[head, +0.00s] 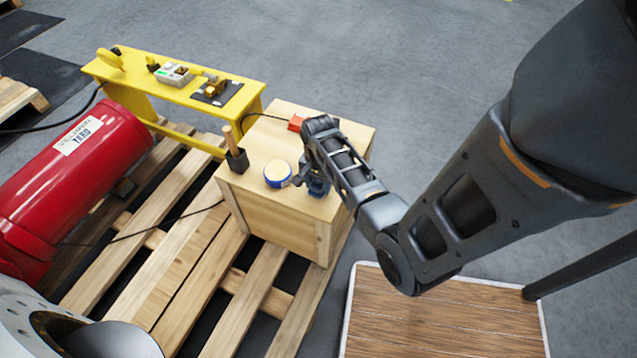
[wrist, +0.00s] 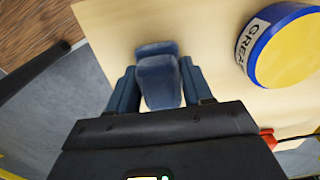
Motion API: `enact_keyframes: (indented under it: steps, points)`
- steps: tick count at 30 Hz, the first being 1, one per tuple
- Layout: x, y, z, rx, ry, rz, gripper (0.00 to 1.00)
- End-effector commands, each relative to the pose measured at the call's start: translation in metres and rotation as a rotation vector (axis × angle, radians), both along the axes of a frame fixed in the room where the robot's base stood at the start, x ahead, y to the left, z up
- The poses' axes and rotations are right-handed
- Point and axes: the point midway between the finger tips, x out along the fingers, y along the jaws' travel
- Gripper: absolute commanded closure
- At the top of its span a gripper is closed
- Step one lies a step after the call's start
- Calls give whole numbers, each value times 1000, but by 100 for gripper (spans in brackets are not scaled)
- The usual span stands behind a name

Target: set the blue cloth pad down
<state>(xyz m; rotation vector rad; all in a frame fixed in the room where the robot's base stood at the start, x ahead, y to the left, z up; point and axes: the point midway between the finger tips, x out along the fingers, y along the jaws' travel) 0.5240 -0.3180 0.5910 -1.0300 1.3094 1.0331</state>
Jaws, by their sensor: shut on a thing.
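The blue cloth pad (wrist: 160,80) is between the two fingers of my gripper (wrist: 160,88) in the wrist view. My gripper is shut on it, with a finger on each side. The pad is over the pale wooden top of a crate (wrist: 105,30). I cannot tell whether it touches the wood. In the head view my gripper (head: 315,184) is low over the near right part of the crate (head: 272,223), and my wrist hides much of the pad.
A round blue tin with a yellow lid (wrist: 285,48) stands beside the pad; it also shows in the head view (head: 278,175). A black holder with a wooden handle (head: 237,158) and an orange-red object (head: 296,122) are on the crate. A yellow bench (head: 190,100) stands behind.

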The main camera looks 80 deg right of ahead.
Motion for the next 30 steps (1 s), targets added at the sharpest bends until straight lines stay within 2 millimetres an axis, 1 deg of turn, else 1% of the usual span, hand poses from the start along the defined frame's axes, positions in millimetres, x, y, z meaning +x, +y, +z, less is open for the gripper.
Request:
enact_keyframes:
  steps: [9,10,17,18,25,28,30]
  points:
    - [0,0,-2,-1,-1,0,78]
    - [0,0,-2,-1,-1,0,48]
    - [0,0,-1,-1,-1,0,26]
    - [0,0,-1,-1,-1,0,24]
    - [0,0,0,-1,-1,0,24]
    - [0,-1,6,-1,-1,0,24]
    - [0,-1,15,-2,-1,-1,24]
